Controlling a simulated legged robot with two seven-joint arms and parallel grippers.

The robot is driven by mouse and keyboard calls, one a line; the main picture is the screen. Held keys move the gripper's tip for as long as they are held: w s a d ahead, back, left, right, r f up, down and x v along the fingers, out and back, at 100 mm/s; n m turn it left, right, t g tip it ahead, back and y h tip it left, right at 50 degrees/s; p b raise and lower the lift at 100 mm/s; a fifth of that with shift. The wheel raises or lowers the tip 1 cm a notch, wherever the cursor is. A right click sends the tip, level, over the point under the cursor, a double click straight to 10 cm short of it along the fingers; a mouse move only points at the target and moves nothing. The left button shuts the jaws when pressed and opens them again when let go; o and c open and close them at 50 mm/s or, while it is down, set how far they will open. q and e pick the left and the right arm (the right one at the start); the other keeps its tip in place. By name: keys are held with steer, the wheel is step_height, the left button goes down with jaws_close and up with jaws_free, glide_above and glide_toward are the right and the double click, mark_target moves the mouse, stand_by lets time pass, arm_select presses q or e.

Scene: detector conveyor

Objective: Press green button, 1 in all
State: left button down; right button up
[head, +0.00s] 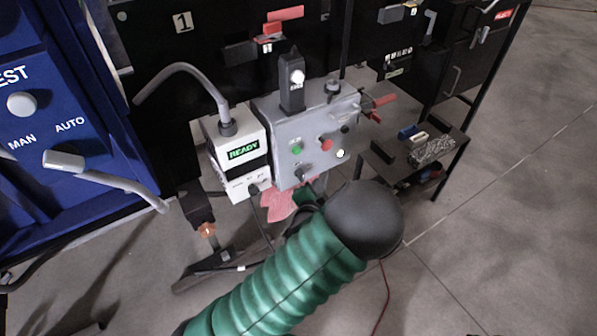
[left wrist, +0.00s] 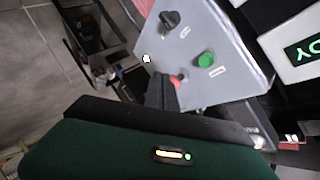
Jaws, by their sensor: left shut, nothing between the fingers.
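The green button (head: 296,150) is on the front of a grey control box (head: 318,115), left of a red button (head: 326,144). In the left wrist view the green button (left wrist: 206,60) shows clear on the grey panel. My left gripper (left wrist: 161,80) is shut and empty, its dark fingers pointing at the panel. In that view its tips are beside the red button (left wrist: 178,78), partly covering it, and apart from the green button. Whether the tips touch the panel I cannot tell. In the head view my dark elbow and green arm hide much of this gripper. My right gripper is not in view.
A white box with a lit READY display (head: 243,152) stands left of the grey box. A black knob (left wrist: 169,20) also sits on the grey panel. A blue cabinet (head: 60,110) is at the left, a small dark table (head: 447,160) at the right. Grey floor is open at right.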

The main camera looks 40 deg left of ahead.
mark_target(297, 151)
arm_select(q)
steer(key=w+a+r+m+t+b, duration=0.1)
steer(key=w+a, duration=0.3)
steer(key=a, duration=0.4)
steer(key=shift+w+m+t, duration=0.4)
steer(key=shift+t, duration=0.1)
steer(key=shift+a, duration=0.25)
stand_by(1.8)
steer(key=shift+w+a+r, duration=0.1)
steer(key=shift+a, duration=0.15)
